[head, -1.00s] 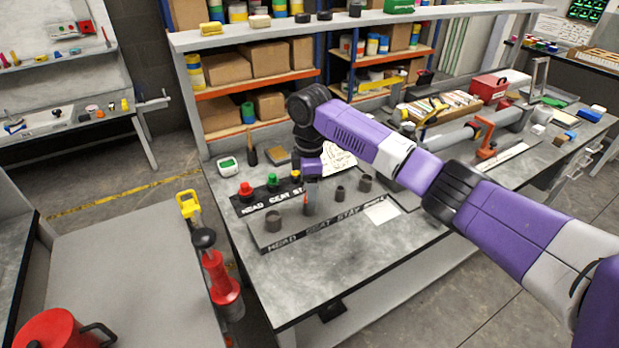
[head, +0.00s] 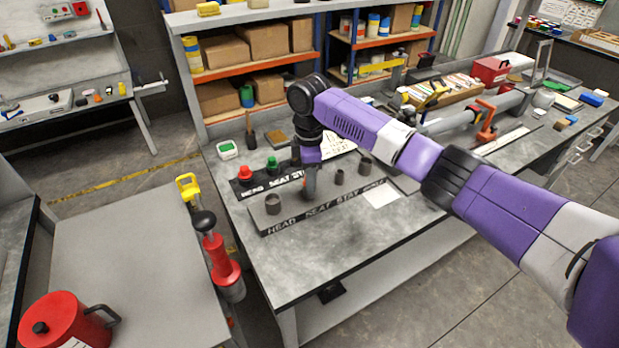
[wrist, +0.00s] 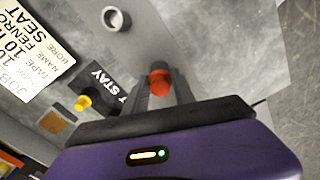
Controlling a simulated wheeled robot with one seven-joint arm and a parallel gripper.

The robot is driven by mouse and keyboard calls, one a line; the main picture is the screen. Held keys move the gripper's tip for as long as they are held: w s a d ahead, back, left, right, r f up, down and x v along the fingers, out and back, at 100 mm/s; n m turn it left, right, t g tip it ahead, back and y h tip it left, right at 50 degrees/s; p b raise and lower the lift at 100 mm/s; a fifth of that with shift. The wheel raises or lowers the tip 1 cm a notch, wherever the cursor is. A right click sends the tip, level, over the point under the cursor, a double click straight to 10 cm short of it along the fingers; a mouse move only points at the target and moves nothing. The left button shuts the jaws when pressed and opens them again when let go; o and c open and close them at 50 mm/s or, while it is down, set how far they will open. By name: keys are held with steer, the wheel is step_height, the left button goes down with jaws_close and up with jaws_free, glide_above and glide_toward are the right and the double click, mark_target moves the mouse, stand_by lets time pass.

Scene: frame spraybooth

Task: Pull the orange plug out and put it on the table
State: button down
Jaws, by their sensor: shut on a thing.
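The orange plug (wrist: 159,83) shows in the wrist view between my two fingers, with a short dark tube just beyond it. Only a sliver of the plug shows in the head view. My gripper (head: 308,188) points down over the grey block (head: 330,216) in the SEAT area and is shut on the plug. The fingers hide most of the plug, and I cannot tell whether its lower end is still inside a socket. The grey table (head: 350,255) has bare top in front of the block.
Open grey sockets stand on the block, one to the left (head: 273,205) and two to the right of my gripper. Behind are a red knob (head: 245,174), a green knob (head: 271,163) and a yellow knob (wrist: 83,102). A white card (head: 379,195) lies at the block's right.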

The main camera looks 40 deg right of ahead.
steer(key=shift+r+p, duration=0.65)
stand_by(0.3)
steer(key=shift+r+p, duration=1.9)
steer(key=shift+r, duration=0.25)
